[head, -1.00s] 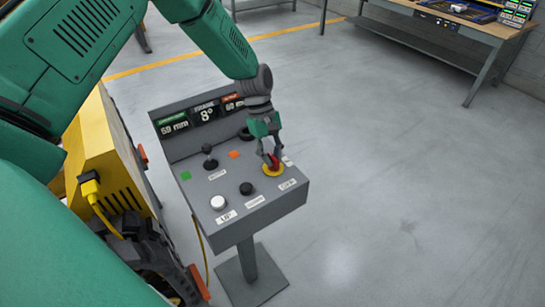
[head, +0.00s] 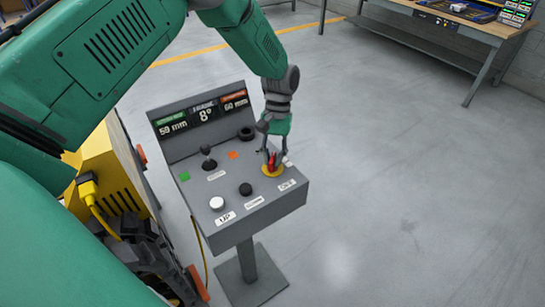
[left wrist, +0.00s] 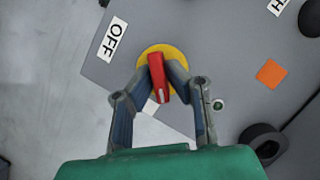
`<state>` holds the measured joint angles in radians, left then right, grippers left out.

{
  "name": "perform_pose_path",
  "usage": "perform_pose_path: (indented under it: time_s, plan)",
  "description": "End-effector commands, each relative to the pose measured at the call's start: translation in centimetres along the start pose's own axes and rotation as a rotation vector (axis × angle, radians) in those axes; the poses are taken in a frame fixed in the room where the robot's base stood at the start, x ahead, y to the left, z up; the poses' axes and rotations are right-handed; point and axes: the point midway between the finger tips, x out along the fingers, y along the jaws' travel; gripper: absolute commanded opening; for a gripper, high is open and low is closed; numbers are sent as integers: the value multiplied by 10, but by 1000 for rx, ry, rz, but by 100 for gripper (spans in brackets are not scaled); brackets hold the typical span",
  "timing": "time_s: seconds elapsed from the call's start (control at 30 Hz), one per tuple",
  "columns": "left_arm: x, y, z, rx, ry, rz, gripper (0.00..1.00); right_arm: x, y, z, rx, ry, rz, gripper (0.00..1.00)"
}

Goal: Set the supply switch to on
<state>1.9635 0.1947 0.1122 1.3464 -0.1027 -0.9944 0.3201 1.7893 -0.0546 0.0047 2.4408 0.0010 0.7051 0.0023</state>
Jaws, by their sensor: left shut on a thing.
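The supply switch is a red handle (head: 271,163) on a yellow disc (head: 268,173) at the right side of the sloped grey control panel. In the left wrist view the red handle (left wrist: 158,77) stands over the yellow disc (left wrist: 150,52). My left gripper (head: 271,158) is shut on the red handle, one finger on each side; it also shows in the left wrist view (left wrist: 160,82). The OFF label (left wrist: 112,39) is clear of the fingers. My right gripper is not in view.
The panel also has a black joystick (head: 208,160), a white button (head: 216,203), a black button (head: 245,189) and a black knob (head: 247,133). A yellow tracked carrier (head: 93,165) stands close on the left. Open floor lies to the right.

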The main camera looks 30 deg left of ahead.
Motion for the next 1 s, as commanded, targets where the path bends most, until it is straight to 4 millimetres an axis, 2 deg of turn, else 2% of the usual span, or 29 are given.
perform_pose_path:
  time_s: [0.03, 0.6, 1.0]
  plan:
    - [6, 1, 5, 42, -19, -20, 0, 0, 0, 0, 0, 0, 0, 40]
    - [6, -2, 6, 504, -22, -206, 0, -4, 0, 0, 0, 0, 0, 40]
    - [6, -4, 5, 666, -21, -272, 0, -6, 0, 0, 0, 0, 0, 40]
